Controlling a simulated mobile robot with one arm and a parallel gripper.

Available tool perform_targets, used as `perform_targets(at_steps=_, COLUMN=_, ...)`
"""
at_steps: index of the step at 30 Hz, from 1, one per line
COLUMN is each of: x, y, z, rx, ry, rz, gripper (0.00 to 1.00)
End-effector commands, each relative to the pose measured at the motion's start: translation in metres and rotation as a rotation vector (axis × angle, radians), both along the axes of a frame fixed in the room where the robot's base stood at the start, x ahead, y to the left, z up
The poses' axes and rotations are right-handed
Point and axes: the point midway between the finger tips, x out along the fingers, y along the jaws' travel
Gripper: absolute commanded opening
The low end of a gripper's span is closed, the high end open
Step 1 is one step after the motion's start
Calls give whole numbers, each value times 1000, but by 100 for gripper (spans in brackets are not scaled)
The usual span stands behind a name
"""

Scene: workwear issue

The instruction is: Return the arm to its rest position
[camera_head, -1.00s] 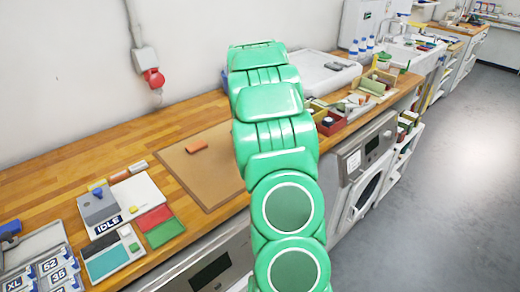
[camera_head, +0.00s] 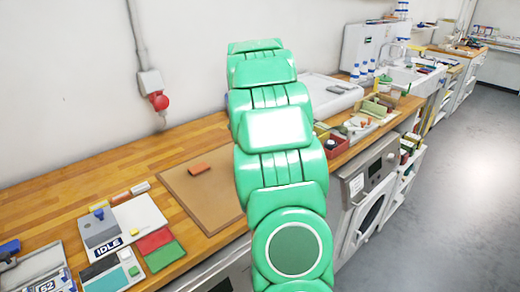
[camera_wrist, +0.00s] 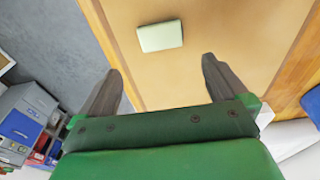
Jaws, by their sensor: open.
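My green arm (camera_head: 280,160) stands upright in the middle of the head view and hides part of the worktop behind it. My gripper is not visible there. In the wrist view my gripper (camera_wrist: 160,66) is open, its two dark fingers wide apart with nothing between them. A pale green block (camera_wrist: 160,36) lies on a tan surface (camera_wrist: 235,45) beyond the fingertips, apart from them.
A wooden worktop (camera_head: 110,172) runs along the wall. Open grey floor (camera_head: 450,190) lies to the right.

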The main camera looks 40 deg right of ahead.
Motion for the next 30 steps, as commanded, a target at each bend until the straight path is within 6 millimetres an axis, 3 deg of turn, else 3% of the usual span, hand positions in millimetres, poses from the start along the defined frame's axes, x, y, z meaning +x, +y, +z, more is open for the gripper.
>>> perform_targets(at_steps=14, x=-2, y=6, z=3, rx=0, ry=3, rz=16, gripper=100)
perform_targets(at_steps=20, x=-17, y=47, z=19, rx=6, ry=33, rz=126, gripper=100)
perform_targets(at_steps=30, x=-64, y=134, z=45, rx=27, ry=105, rz=390, gripper=100)
